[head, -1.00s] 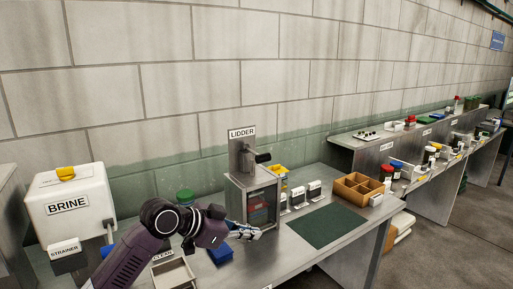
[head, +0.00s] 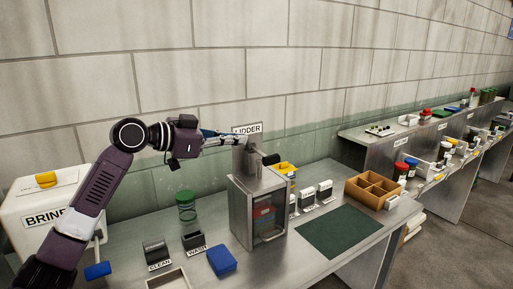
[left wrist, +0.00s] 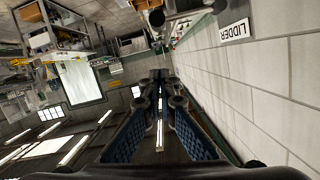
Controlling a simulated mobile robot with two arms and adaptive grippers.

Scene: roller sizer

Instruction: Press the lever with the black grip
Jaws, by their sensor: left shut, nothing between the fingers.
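The LIDDER machine (head: 241,215) is a grey metal box on the bench, with a sign and an upright plate at its top. The lever's black grip (head: 271,159) sticks out near the top of that plate. My left gripper (head: 240,139) is raised at the height of the sign, up and to the left of the grip in the head view. Its fingers are shut and empty. In the left wrist view the shut fingertips (left wrist: 161,78) point past the LIDDER sign (left wrist: 234,30). I cannot tell whether they touch the machine. My right gripper is not in view.
A green mat (head: 340,231) and a wooden divided box (head: 371,190) lie to the right. The block wall is close behind.

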